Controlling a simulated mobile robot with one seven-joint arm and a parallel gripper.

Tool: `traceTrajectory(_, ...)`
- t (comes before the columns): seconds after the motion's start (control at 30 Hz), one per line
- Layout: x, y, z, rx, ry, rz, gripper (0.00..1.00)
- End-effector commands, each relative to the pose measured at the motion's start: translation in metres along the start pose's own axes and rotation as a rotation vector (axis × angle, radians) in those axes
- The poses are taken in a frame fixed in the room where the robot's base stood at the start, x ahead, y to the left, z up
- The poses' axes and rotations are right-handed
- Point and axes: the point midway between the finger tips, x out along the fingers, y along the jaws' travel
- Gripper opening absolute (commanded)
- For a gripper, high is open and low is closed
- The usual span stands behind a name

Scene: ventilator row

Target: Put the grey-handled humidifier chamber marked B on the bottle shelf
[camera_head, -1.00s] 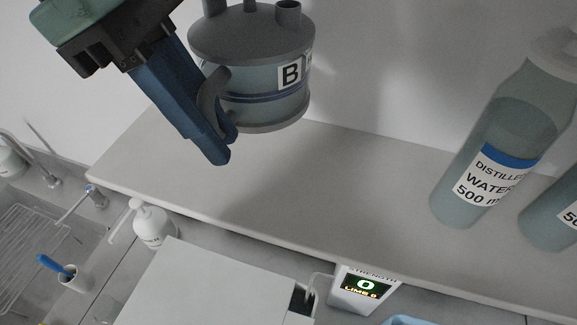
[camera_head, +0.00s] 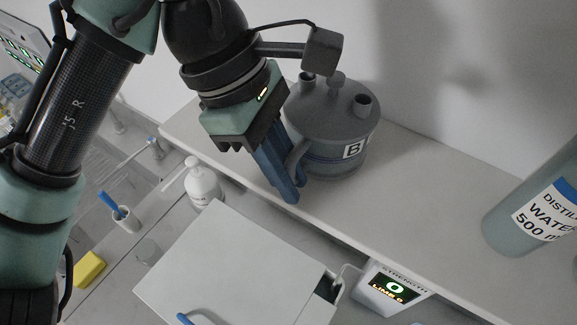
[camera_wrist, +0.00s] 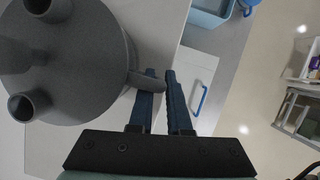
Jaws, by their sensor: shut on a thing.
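The humidifier chamber marked B (camera_head: 333,125) has a grey lid with ports, a clear bluish body and a grey side handle (camera_head: 297,158). It is upright at the bottle shelf (camera_head: 417,205), over its left half; I cannot tell whether its base fully rests on the surface. My gripper (camera_head: 290,196) comes from the upper left, its blue fingers shut on the handle. In the wrist view the chamber's lid (camera_wrist: 62,62) fills the left side, and the fingers (camera_wrist: 160,98) close around the handle (camera_wrist: 147,82).
A distilled water bottle (camera_head: 535,215) stands on the shelf to the right, with clear shelf between it and the chamber. Below the shelf are a white pump bottle (camera_head: 203,183), a white box (camera_head: 235,262) and a strength display (camera_head: 390,288). The wall is close behind.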

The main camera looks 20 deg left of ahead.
Motion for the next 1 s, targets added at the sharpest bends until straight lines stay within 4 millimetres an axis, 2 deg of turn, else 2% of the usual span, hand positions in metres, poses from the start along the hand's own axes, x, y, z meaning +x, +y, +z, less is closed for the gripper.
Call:
traceTrajectory(0.3, 0.002, 0.0, -0.001, 0.001, -0.001, 0.003, 0.0)
traceTrajectory(0.33, 0.003, 0.0, -0.001, 0.0, 0.001, 0.0, 0.2)
traceTrajectory(0.47, 0.002, 0.0, -0.001, 0.0, 0.001, 0.0, 0.43)
traceTrajectory(0.5, 0.002, 0.0, -0.001, 0.0, 0.001, 0.0, 0.46)
traceTrajectory(0.77, 0.0, 0.0, -0.001, 0.0, 0.001, 0.001, 0.46)
traceTrajectory(0.87, -0.006, 0.001, -0.001, -0.002, 0.003, 0.002, 0.46)
traceTrajectory(1.0, -0.025, 0.001, -0.001, -0.002, 0.005, 0.003, 0.46)
